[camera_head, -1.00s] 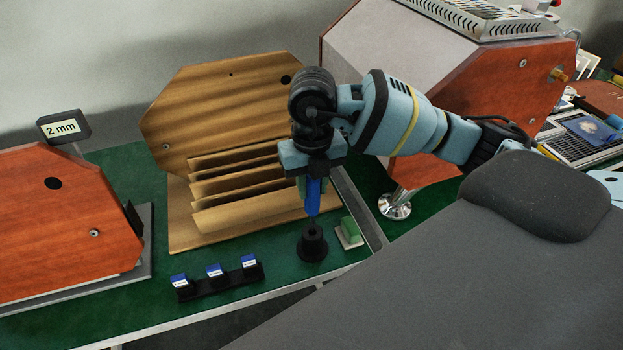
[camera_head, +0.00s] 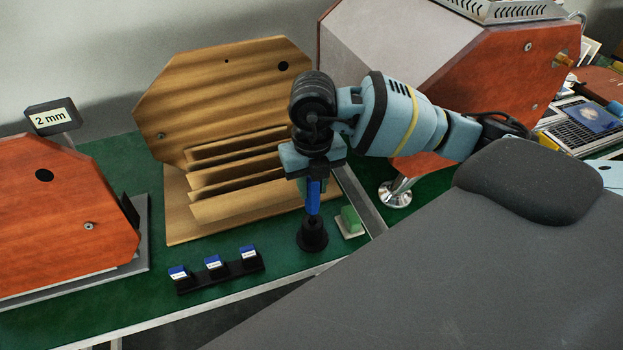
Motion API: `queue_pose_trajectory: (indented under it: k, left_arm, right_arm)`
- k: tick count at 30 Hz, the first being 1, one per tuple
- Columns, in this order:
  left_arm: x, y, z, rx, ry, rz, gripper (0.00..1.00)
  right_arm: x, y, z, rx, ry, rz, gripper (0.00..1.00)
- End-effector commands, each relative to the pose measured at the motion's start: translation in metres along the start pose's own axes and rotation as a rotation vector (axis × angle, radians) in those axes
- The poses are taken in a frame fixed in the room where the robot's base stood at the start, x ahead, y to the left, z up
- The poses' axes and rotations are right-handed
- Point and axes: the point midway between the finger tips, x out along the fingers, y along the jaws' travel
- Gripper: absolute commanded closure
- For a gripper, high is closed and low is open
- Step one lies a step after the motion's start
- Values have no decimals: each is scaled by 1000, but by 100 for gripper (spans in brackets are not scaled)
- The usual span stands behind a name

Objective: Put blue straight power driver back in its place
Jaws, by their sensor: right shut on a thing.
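The blue straight power driver (camera_head: 313,196) is upright in the camera_head view, right of centre. Its lower end is in or at the mouth of a black cone-shaped holder (camera_head: 312,236) on the green table. My right gripper (camera_head: 313,172) points down and is shut on the driver's upper part, which the fingers and wrist hide. I cannot tell how deep the driver sits in the holder. My left gripper is not in view.
A wooden slotted rack (camera_head: 225,95) stands just behind and left. A black strip with several blue-labelled blocks (camera_head: 216,273) lies to the left. A green block (camera_head: 350,220) sits close right of the holder. Red-wood machine panels (camera_head: 60,215) stand at left.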

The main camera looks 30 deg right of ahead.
Motion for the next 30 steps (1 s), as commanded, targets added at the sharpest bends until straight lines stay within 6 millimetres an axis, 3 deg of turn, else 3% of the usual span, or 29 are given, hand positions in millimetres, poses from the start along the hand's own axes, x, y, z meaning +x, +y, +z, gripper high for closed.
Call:
queue_pose_trajectory:
  k: [30]
  left_arm:
    - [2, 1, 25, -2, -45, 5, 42]
  right_arm:
    - [35, 0, 0, -1, 1, 0, 100]
